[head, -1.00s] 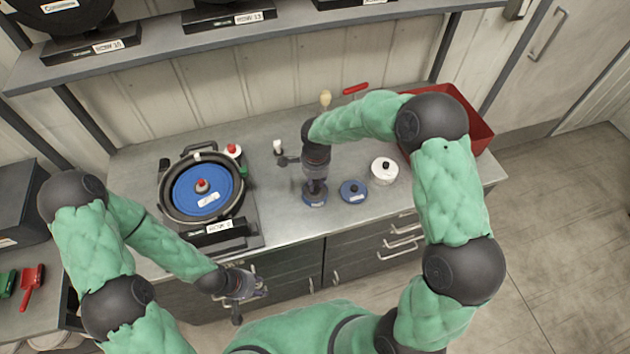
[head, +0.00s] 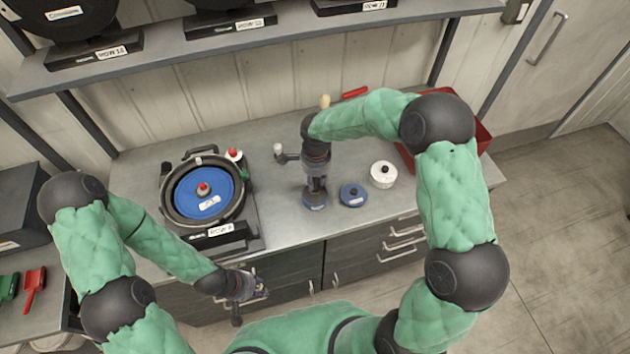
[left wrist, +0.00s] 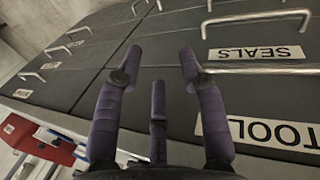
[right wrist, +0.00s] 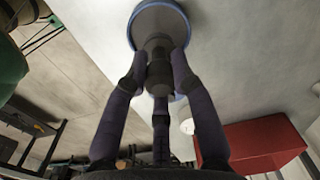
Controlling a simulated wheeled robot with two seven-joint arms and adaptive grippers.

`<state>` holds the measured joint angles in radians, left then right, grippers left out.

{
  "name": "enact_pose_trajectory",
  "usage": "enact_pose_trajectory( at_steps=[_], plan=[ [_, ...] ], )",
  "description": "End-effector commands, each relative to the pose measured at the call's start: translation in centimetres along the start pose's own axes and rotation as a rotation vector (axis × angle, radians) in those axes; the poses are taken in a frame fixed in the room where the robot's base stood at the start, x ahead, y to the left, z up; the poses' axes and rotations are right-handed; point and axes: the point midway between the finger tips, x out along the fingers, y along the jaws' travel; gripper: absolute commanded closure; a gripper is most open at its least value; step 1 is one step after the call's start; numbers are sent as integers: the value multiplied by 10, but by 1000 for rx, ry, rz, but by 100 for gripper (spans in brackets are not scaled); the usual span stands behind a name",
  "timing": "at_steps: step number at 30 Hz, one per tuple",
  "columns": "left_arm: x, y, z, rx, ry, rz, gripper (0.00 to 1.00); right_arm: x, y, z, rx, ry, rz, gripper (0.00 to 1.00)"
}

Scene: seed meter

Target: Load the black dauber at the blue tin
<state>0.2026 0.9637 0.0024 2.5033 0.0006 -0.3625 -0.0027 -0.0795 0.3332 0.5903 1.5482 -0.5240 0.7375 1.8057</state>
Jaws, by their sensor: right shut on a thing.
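My right gripper (head: 316,186) points down over the worktop and is shut on the handle of the black dauber (right wrist: 157,55). The dauber's broad round head is at the blue tin (head: 315,205), whose blue rim (right wrist: 184,18) shows around it in the right wrist view. I cannot tell how deep the head sits in the tin. A blue lid (head: 353,195) with a black knob lies just right of the tin. My left gripper (head: 256,286) is open and empty, low in front of the drawers; it also shows in the left wrist view (left wrist: 160,55).
A seed meter with a blue disc (head: 204,193) stands on the left of the worktop. A white tin (head: 383,174) with a black knob and a red bin (head: 480,138) are to the right. A shelf (head: 160,62) runs above the back. The front middle is bare.

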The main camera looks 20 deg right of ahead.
Motion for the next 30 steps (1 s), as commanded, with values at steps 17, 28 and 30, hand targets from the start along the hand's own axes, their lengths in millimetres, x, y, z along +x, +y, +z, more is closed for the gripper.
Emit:
enact_pose_trajectory(
  at_steps=[17,28,30],
  plan=[
    [-15,6,1,0,0,0,60,-38,-2,0,0,0,-3,100],
    [-15,5,1,0,0,0,60,-37,-2,0,0,0,-2,100],
    [-15,5,1,0,0,0,60,-37,-2,0,0,0,-2,100]
  ],
)
